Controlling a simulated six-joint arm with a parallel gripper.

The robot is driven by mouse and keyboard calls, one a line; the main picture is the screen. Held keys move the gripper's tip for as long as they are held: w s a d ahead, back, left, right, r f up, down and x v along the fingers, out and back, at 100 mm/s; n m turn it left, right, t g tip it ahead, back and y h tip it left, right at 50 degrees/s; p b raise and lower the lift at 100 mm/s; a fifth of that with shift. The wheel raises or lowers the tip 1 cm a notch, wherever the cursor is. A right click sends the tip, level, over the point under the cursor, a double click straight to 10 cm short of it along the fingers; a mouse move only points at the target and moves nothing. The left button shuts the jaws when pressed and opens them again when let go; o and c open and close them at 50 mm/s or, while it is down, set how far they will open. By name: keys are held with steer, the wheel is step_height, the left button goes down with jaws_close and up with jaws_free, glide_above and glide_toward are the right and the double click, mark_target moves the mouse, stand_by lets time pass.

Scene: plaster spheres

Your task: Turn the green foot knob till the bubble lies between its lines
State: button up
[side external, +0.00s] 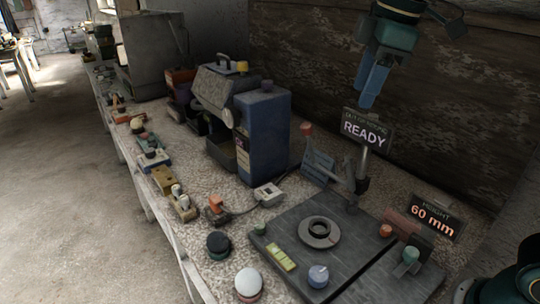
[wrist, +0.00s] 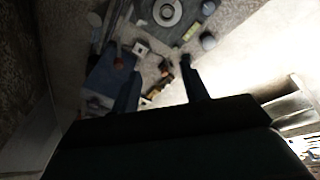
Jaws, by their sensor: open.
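A dark grey plate (side external: 345,215) with a ring (side external: 320,232) in its middle stands on the speckled bench. A yellow-green level vial (side external: 282,258) lies near its front left edge; its bubble and lines are too small to read. A small green knob (side external: 258,229) sits at the plate's left corner, and a teal-green one (side external: 410,255) at the right; I cannot tell which is the foot knob. My gripper (side external: 368,88) is open and empty, high above the back of the plate. The wrist view shows its spread fingers (wrist: 162,68), the ring (wrist: 166,12) and the vial (wrist: 191,32).
A blue machine (side external: 263,135) stands left of the plate. A post with a READY sign (side external: 367,130) rises behind the plate, below my gripper. A 60 mm sign (side external: 433,218) stands at right. A white-topped round knob (side external: 248,283) and a dark one (side external: 218,245) lie in front.

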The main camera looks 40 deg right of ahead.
steer(key=w+a+f+n+g, duration=0.1)
steer(key=w+a+n, duration=0.35)
steer(key=w, duration=0.25)
steer(key=n+g, duration=0.2)
steer(key=n, duration=0.3)
glide_above(260, 225)
step_height(260, 225, down, 5)
step_height(260, 225, down, 14)
steer(key=shift+h, duration=0.3)
step_height(260, 225, down, 14)
steer(key=shift+r, duration=0.2)
stand_by(0.3)
steer(key=shift+m, duration=0.25)
jaws_close()
